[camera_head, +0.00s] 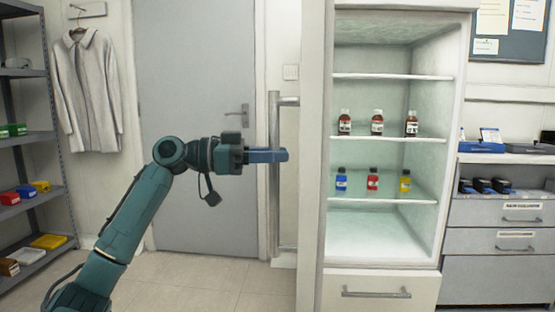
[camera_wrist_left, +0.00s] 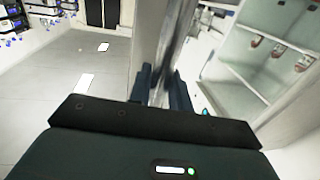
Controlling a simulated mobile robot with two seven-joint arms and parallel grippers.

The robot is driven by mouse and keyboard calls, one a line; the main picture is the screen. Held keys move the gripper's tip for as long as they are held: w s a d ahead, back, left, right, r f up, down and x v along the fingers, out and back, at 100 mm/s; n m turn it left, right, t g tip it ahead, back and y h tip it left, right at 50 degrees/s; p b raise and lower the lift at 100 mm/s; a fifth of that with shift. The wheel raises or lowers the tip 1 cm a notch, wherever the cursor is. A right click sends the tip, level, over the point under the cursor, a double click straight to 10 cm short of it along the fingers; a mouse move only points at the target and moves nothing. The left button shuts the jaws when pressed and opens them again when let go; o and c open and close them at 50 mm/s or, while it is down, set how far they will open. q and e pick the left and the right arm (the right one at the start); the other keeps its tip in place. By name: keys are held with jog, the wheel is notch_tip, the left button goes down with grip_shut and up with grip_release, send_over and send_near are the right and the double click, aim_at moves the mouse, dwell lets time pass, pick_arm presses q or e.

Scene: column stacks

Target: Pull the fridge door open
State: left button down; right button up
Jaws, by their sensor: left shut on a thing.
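The fridge (camera_head: 425,289) stands right of centre with its shelved interior exposed. Its door (camera_head: 312,150) stands open, swung out and seen nearly edge-on at the left of the opening. The long vertical metal handle (camera_head: 274,215) is on the door's left-facing side. My left gripper (camera_head: 272,156) reaches in from the left and is shut around the handle's bar at about mid-height. In the left wrist view the handle (camera_wrist_left: 178,50) runs between the two dark fingers (camera_wrist_left: 162,90), beside the pale door (camera_wrist_left: 146,35). My right gripper is not in view.
Small bottles (camera_head: 377,123) stand on two fridge shelves. A grey room door (camera_head: 195,70) and a hanging coat (camera_head: 88,90) are behind my left arm. A shelf rack (camera_head: 58,160) is at far left, drawers (camera_head: 500,240) at right. The floor (camera_head: 200,285) is clear.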

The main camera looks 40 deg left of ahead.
pick_arm(q)
jog(key=shift+a, duration=0.2)
jog(key=c, duration=1.3)
grip_release()
jog(key=shift+c, duration=0.2)
jog(key=v, duration=1.3)
jog(key=shift+b, duration=0.4)
